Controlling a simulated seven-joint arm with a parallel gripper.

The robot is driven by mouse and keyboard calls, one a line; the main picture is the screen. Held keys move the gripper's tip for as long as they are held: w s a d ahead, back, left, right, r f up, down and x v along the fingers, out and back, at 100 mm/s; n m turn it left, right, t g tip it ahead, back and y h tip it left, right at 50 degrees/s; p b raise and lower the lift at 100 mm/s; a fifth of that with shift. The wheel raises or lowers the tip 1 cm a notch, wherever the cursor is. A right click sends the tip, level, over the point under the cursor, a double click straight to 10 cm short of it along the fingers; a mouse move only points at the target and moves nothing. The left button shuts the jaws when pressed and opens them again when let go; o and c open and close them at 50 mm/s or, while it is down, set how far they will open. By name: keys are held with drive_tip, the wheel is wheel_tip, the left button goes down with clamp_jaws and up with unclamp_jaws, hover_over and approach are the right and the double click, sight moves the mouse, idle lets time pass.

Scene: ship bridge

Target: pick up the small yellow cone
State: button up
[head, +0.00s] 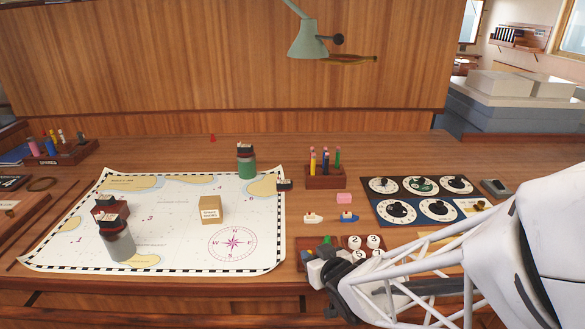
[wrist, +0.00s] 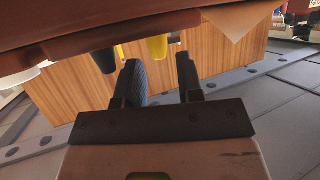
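A small yellow piece (wrist: 157,47), probably the yellow cone, shows in the wrist view just beyond my fingertips, in line with the gap between them. Its upper end is cut off by a red-brown edge, and its full shape does not show. I cannot make it out in the head view, where my gripper and arm cover part of the desk's front. My gripper (wrist: 157,59) is open, with nothing seen between its fingers. In the head view my gripper (head: 317,261) is at the desk's front edge, beside a red-brown tray (head: 333,240).
A dark blue piece (wrist: 103,60) is left of the yellow one in the wrist view. The tray holds white discs (head: 355,241) and a green piece (head: 327,239). A chart (head: 160,225) with canisters lies left; a dial panel (head: 420,220) is right.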

drive_tip(key=shift+x, duration=1.15)
drive_tip(key=shift+c, duration=0.5)
clamp_jaws()
